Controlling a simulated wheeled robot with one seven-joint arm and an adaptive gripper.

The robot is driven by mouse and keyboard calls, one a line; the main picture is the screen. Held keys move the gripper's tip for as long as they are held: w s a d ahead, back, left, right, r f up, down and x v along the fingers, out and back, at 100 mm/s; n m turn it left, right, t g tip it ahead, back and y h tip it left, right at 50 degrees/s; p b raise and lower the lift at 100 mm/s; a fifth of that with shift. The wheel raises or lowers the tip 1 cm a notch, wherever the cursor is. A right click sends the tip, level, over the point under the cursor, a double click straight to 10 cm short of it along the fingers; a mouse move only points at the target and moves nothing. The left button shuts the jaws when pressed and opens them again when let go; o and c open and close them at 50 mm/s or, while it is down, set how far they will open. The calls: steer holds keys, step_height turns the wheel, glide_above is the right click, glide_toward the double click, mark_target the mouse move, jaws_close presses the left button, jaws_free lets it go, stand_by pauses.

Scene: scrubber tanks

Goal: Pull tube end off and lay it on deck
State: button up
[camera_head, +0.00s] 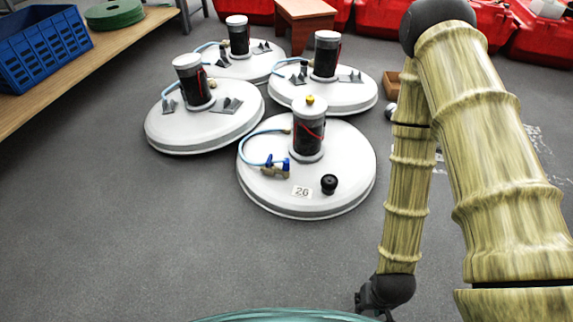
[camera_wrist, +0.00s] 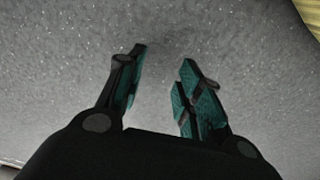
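A pale blue tube (camera_head: 258,134) arcs over the left of the nearest white round deck (camera_head: 252,181). In the head view my gripper (camera_head: 372,304) hangs low at the bottom, in front of and to the right of the deck, away from the tube.
A black knob (camera_head: 329,184) and a "26" label (camera_head: 301,191) are on the near deck. Several similar tanks stand behind it. A wooden bench (camera_head: 95,62) with a blue crate (camera_head: 42,50) is at left. Red containers (camera_head: 406,22) line the back. Grey floor (camera_head: 130,220) in front is clear.

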steer(key=s+r+g+p, duration=0.1)
steer(key=s+r+p, duration=0.3)
steer(key=r+p, duration=0.9)
steer(key=p, duration=0.5)
steer(key=shift+s+d+r+p, duration=0.2)
steer(key=shift+d+r+p, duration=0.05)
steer(key=shift+r+p, duration=0.15)
steer(key=shift+f, duration=0.1)
